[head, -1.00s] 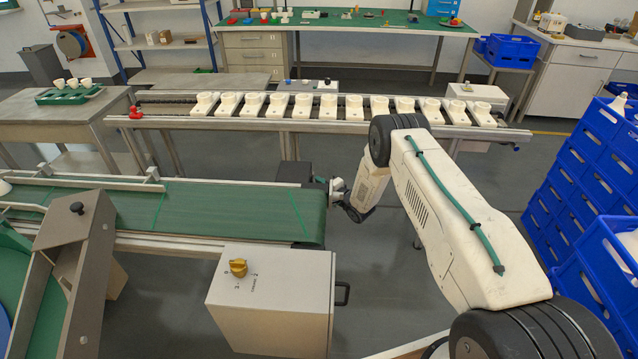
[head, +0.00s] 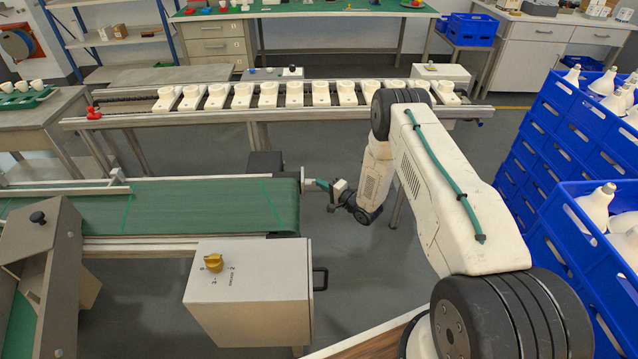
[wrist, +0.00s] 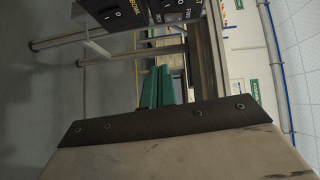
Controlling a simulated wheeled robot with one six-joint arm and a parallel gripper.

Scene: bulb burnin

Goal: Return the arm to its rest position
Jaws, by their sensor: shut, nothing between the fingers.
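My arm reaches forward over the floor on the right side of the head view, bent at the elbow. My gripper (head: 317,186) is at its far end, low, just right of the end of the green conveyor belt (head: 200,206). Its green fingers also show in the wrist view (wrist: 156,88), close together, with nothing seen between them. In the head view I cannot tell whether the fingertips touch the conveyor's end or only overlap it.
A grey control box with a yellow knob (head: 240,285) stands in front of the belt. Stacked blue crates (head: 545,140) holding white bulbs rise on the right. A rail with a row of white sockets (head: 268,95) runs behind. Grey floor is open between arm and crates.

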